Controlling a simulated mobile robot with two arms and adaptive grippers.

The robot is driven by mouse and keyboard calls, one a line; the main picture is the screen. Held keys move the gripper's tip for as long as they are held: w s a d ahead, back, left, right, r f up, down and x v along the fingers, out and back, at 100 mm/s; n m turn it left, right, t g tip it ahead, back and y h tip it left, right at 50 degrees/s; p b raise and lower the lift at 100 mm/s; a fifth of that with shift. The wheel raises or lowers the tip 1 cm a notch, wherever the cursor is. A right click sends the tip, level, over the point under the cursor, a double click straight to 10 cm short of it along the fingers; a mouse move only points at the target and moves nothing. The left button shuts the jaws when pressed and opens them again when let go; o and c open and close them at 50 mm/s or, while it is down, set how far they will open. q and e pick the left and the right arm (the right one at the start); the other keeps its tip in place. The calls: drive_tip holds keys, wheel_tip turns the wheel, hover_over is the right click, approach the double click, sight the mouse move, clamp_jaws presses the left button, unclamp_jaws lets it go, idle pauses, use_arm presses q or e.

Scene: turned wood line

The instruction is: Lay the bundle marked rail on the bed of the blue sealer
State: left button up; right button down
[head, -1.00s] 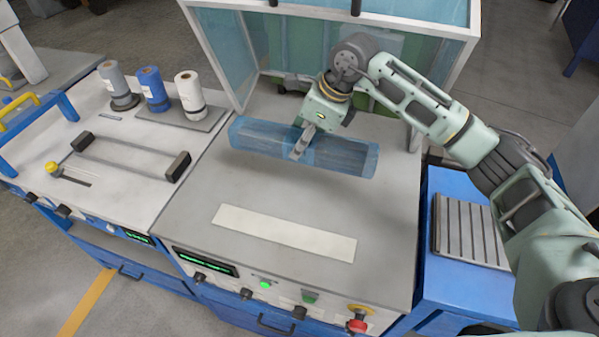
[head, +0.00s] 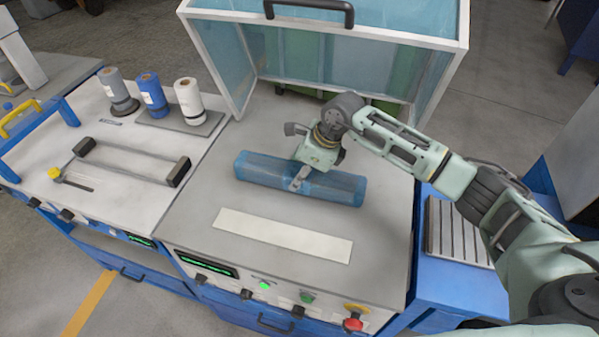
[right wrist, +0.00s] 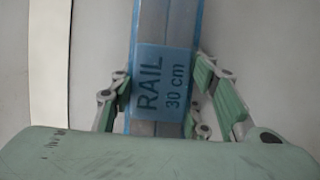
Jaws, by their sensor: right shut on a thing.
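The bundle (head: 250,168) is a long bar in blue wrap. In the right wrist view its label (right wrist: 163,82) reads "RAIL 30 cm". My right gripper (head: 297,183) is shut on the bundle near its middle, from above; both fingers flank it in the right wrist view. The bundle lies level over the grey bed (head: 385,230) of the blue sealer, behind the white strip (head: 282,235). It is very low, but I cannot tell whether it touches the bed. The sealer's clear-panelled hood (head: 215,60) stands raised behind it. My left gripper is not in view.
On the left is another bench with grey, blue and white rolls (head: 188,98) and a dark-ended bar (head: 130,160). A ribbed grey plate (head: 455,235) lies on a blue surface at right. A red button (head: 352,324) is on the sealer's front. The bed's front is clear.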

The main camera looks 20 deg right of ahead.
drive_tip(key=shift+f, duration=0.1)
drive_tip(key=c, duration=1)
unclamp_jaws()
drive_tip(key=shift+d+r, duration=0.1)
drive_tip(key=shift+r, duration=0.2)
drive_tip(key=b+v, duration=0.2)
drive_tip(key=v, duration=0.8)
drive_tip(key=shift+s+d+r+b, duration=0.1)
drive_tip(key=shift+r+b, duration=0.2)
drive_tip(key=shift+s+d+r, duration=0.15)
drive_tip(key=shift+r, duration=0.35)
